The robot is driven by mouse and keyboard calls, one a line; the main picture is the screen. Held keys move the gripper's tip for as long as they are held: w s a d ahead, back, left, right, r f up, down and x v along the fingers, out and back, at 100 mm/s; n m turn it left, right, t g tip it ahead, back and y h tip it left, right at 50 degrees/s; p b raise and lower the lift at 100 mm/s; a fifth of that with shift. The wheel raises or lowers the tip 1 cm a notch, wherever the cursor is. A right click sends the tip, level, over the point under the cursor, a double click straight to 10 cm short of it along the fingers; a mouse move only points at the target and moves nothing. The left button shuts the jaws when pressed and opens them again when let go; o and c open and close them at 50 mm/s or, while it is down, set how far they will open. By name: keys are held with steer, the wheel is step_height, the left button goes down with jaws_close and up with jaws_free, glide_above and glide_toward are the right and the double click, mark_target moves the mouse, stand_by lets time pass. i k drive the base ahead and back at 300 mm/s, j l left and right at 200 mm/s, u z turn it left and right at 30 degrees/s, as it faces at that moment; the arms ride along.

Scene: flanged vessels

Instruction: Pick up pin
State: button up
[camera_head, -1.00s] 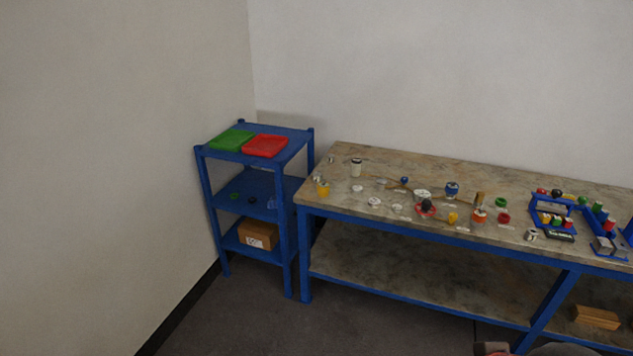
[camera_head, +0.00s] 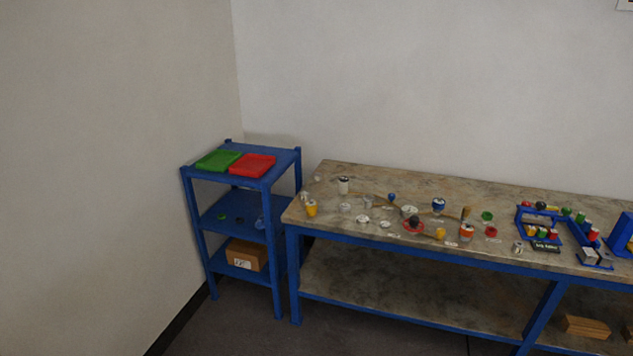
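I cannot make out a pin for certain among the small parts on the stone-topped workbench (camera_head: 340,220). The parts are too small to tell apart at this distance. They include a yellow cup-like piece (camera_head: 311,208), a white cylinder (camera_head: 343,185), a blue and white vessel (camera_head: 438,205), an orange and white vessel (camera_head: 466,232) and a red ring with a dark ball (camera_head: 413,224). My gripper is not in this view.
A blue shelf rack at the left of the bench carries a green tray (camera_head: 218,160) and a red tray (camera_head: 252,165), with a cardboard box (camera_head: 246,254) low down. Blue racks (camera_head: 590,246) hold coloured parts at the bench's right. Dark floor lies in front.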

mark_target(580, 216)
steer(key=z, duration=1.35)
steer(key=i+j+z, duration=0.15)
steer(key=i, duration=0.45)
steer(key=i+j+z, duration=0.1)
steer(key=i+j, duration=0.15)
steer(key=i, duration=0.35)
steer(key=i+j+z, duration=0.15)
steer(key=i, duration=0.45)
steer(key=i+j+z, duration=0.15)
steer(key=i+j, duration=0.3)
steer(key=i, duration=0.15)
steer(key=i+j+z, duration=0.1)
steer(key=i+j, duration=0.3)
steer(key=i, duration=0.15)
